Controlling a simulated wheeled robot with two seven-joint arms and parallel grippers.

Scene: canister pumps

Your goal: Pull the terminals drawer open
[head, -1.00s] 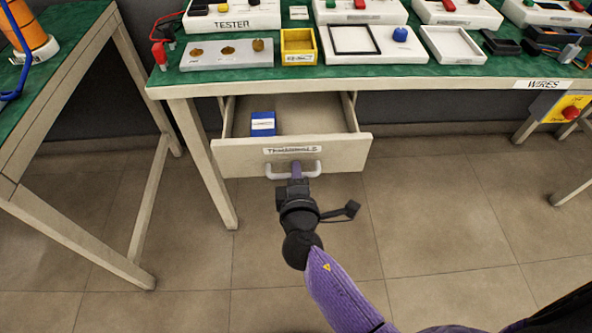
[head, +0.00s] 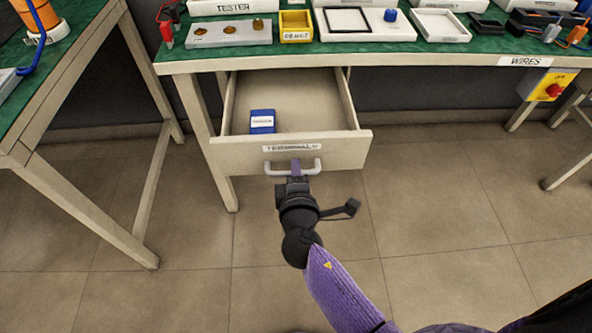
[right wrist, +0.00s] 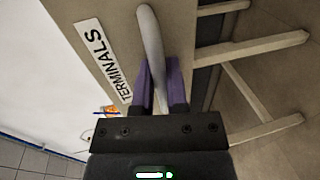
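The terminals drawer (head: 345,150) is open under the green-topped bench, with its inside showing. A blue box with a white label (head: 262,121) lies inside it at the left. The drawer's pale bar handle (head: 311,167) is on its front, below the label; the handle also shows in the right wrist view (right wrist: 150,40). My right gripper (head: 295,168) is at the handle. In the right wrist view its purple fingers (right wrist: 159,88) stand on both sides of the bar, shut on it. My left gripper is not in view.
The bench top (head: 400,52) holds a tester, a yellow box (head: 295,27) and several trays above the drawer. Bench legs stand at left and right. A yellow switch box with a red knob (head: 550,88) hangs at the right. The floor before the drawer is clear.

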